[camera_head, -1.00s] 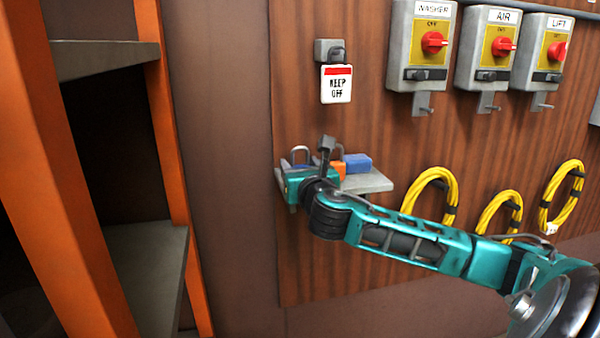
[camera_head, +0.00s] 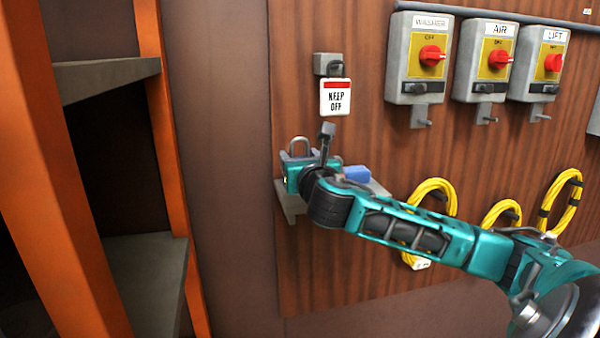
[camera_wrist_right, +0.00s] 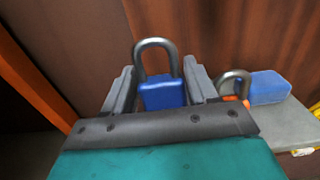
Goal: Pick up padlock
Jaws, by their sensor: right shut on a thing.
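A blue padlock with a grey shackle (camera_wrist_right: 163,93) stands upright between the two grey fingers of my right gripper (camera_wrist_right: 162,84) in the right wrist view. The gripper is shut on it. In the head view, my right gripper (camera_head: 303,170) is at the left end of a small grey shelf, and the padlock's shackle (camera_head: 299,144) rises above it. The gripper hides most of the padlock's body there. My left gripper is not in view.
The grey shelf (camera_wrist_right: 285,130) bears a blue item (camera_wrist_right: 262,88) and an orange padlock (camera_wrist_right: 236,98), partly hidden by my gripper. A "KEEP OFF" tag (camera_head: 335,97) hangs above. Switch boxes (camera_head: 419,58) and yellow coils (camera_head: 433,208) are to the right. An orange upright (camera_head: 172,140) stands left.

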